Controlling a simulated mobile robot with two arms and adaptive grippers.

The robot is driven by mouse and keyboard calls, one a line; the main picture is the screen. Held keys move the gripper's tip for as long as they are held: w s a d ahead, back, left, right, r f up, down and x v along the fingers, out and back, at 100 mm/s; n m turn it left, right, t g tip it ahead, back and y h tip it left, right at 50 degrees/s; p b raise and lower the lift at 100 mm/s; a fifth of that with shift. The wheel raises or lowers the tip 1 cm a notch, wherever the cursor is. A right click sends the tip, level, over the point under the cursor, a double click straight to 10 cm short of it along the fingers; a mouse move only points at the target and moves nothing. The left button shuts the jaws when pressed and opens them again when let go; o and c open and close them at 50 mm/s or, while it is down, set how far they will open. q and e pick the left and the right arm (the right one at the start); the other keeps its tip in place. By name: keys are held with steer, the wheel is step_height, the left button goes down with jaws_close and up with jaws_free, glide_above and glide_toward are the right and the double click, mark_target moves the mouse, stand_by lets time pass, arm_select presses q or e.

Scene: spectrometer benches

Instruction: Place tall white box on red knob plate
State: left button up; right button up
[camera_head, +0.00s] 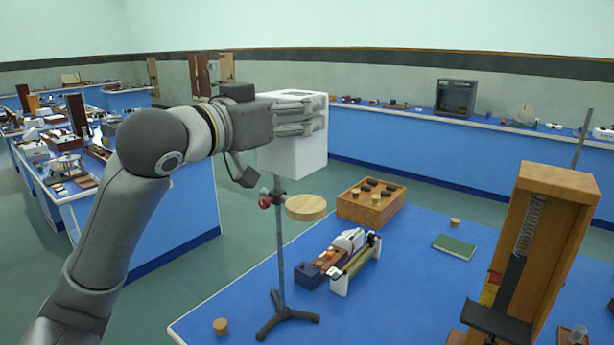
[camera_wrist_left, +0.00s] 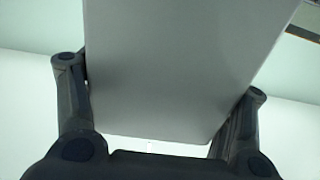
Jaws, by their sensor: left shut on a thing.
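The tall white box (camera_head: 300,155) is held in the air by my left gripper (camera_head: 316,115), whose fingers are shut on its upper part. In the left wrist view the box (camera_wrist_left: 180,70) fills the space between the two fingers (camera_wrist_left: 160,120). The red knob plate (camera_head: 306,207) is a round wooden disc on a dark rod stand with a red knob (camera_head: 265,201). The box appears just above the plate in the head view and looks upright. A gap shows between them, but their distance in depth is hard to tell. My right gripper is out of view.
The blue bench (camera_head: 230,310) carries a wooden tray (camera_head: 350,210), a small instrument (camera_head: 342,258), a green book (camera_head: 454,246) and a small cork (camera_head: 220,326). A tall wooden spring frame (camera_head: 560,235) stands at right. Free bench surface lies around the book.

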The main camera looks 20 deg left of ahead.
arm_select(q)
steer(key=w+a+f+p, duration=0.1)
steer(key=w+f+p, duration=0.3)
steer(key=w+f, duration=0.7)
steer(key=shift+w+a+f+p, duration=0.3)
steer(key=shift+w+f+p, duration=0.1)
steer(key=shift+f, duration=0.1)
steer(key=o, duration=1)
steer(key=shift+f, duration=0.25)
steer(key=o, duration=0.5)
steer(key=shift+r, duration=0.1)
steer(key=b+v, duration=0.4)
steer(key=v, duration=0.8)
steer(key=shift+r, duration=0.1)
